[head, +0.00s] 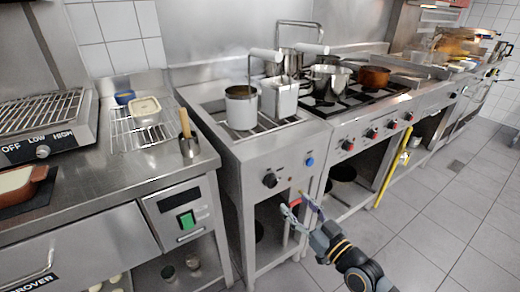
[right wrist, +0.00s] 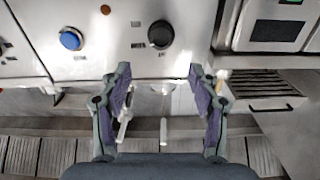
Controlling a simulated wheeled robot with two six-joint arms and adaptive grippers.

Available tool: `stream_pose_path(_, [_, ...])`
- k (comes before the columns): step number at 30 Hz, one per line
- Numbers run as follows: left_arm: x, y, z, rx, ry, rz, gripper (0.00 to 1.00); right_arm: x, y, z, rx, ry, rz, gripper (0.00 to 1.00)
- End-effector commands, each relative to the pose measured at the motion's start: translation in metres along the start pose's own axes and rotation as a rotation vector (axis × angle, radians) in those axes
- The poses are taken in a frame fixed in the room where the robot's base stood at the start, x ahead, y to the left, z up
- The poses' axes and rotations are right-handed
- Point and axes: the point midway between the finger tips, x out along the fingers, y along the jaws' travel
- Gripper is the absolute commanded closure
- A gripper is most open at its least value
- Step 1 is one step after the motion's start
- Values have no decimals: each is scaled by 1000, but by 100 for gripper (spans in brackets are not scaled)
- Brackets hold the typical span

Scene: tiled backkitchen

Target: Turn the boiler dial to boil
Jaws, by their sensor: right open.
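The boiler (head: 262,160) is the steel unit in the middle with pots set in its top. A black round dial (head: 270,180) is on its front panel, and it also shows in the right wrist view (right wrist: 160,34). Its markings are too small to read. My right gripper (head: 297,203) is open and empty, low in front of the panel. In the right wrist view the fingers (right wrist: 160,85) spread on either side below the dial, apart from it. My left gripper is not in view.
To the left, a counter (head: 150,165) carries a grill labelled OFF LOW HIGH (head: 43,152). The tiled floor (head: 430,220) at right is clear.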

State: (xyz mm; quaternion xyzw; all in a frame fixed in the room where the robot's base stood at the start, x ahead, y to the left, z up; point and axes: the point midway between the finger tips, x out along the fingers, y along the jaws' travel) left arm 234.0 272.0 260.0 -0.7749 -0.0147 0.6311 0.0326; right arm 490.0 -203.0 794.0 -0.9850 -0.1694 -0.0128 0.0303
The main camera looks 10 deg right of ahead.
Motion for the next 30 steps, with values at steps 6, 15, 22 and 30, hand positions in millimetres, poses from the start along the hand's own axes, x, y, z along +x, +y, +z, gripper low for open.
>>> stream_pose_path(6, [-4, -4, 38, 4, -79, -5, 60, -6, -1, 7, 9, -44, -7, 38])
stream_pose_path(15, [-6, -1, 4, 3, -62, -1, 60, 36, 0, 10, 15, -31, -1, 38])
stream_pose_path(22, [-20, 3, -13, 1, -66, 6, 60, 81, -1, 8, 12, -35, -5, 38])
stream_pose_path(30, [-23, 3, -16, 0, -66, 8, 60, 100, -2, 10, 8, -39, -7, 38])
